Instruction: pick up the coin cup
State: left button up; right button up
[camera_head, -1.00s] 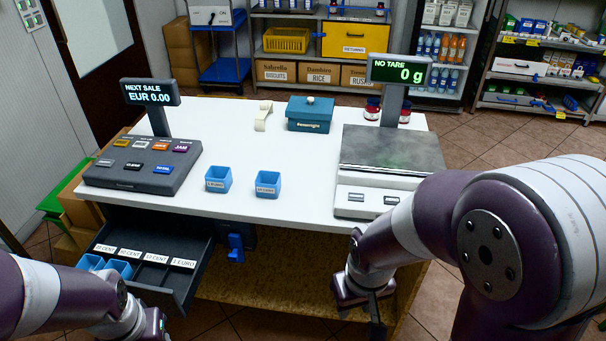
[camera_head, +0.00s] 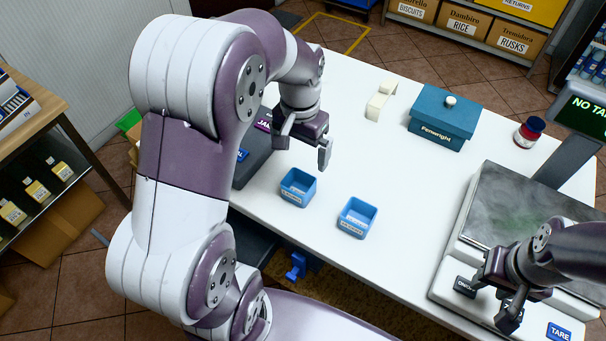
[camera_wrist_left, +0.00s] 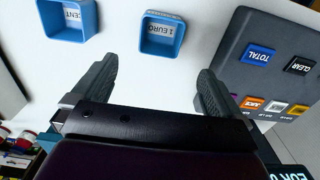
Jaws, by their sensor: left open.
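Two small blue coin cups stand upright on the white counter in the head view: a left cup (camera_head: 298,187) and a right cup (camera_head: 357,217). In the left wrist view the nearer cup (camera_wrist_left: 162,38) is labelled 1 EURO, and the other cup (camera_wrist_left: 68,22) shows CENT. My left gripper (camera_head: 303,145) is open and empty, above and behind the left cup in the head view. In the wrist view its fingers (camera_wrist_left: 158,72) are apart, with the 1 EURO cup beyond them. My right gripper (camera_head: 492,298) is at the scale's front, apparently open and empty.
The register keypad (camera_head: 248,165) is beside the left gripper, partly hidden by my left arm. A blue lidded box (camera_head: 443,120), a cream object (camera_head: 380,100) and a jar (camera_head: 528,133) stand farther back. The scale (camera_head: 520,215) fills the right. Counter around the cups is clear.

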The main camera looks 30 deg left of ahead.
aim_at(299, 187)
pick_arm(q)
jog(key=f, duration=0.3)
jog(key=s+f, duration=0.1)
jog(key=f, duration=0.7)
jog(key=shift+s+f+p, duration=0.15)
jog(key=shift+s+p, duration=0.05)
jog(key=shift+p, duration=0.2)
jog(key=shift+w+f, duration=0.1)
jog(key=shift+f, duration=0.25)
jog(key=c, duration=1)
